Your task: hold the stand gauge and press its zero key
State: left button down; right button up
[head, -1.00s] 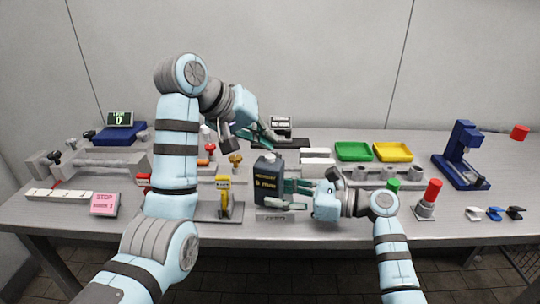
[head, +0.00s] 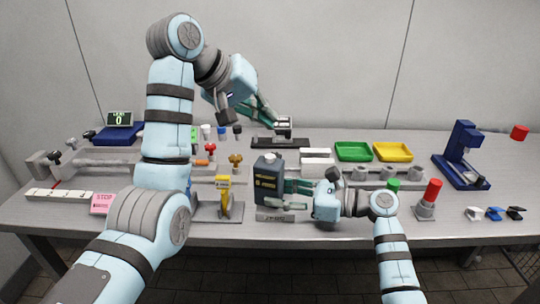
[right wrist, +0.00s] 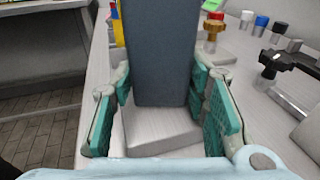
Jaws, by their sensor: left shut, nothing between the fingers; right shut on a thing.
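The stand gauge, a dark upright block (head: 268,170) with a yellow-lettered face, stands on a pale base (head: 270,214) near the table's front edge. My right gripper (head: 288,193) is shut on it from the right. In the right wrist view, the dark body (right wrist: 160,55) stands between the teal finger pads (right wrist: 160,95). A small grey part shows on top of it; I cannot tell whether this is the zero key. My left gripper (head: 276,120) is shut and empty, above and behind the gauge, close to a silver block in the picture.
Green (head: 354,151) and yellow (head: 393,151) trays are at the back right. A yellow device (head: 225,197) stands left of the gauge. A red-topped post (head: 432,191) stands to the right.

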jog(key=o, duration=0.9)
jog(key=shift+o, duration=0.2)
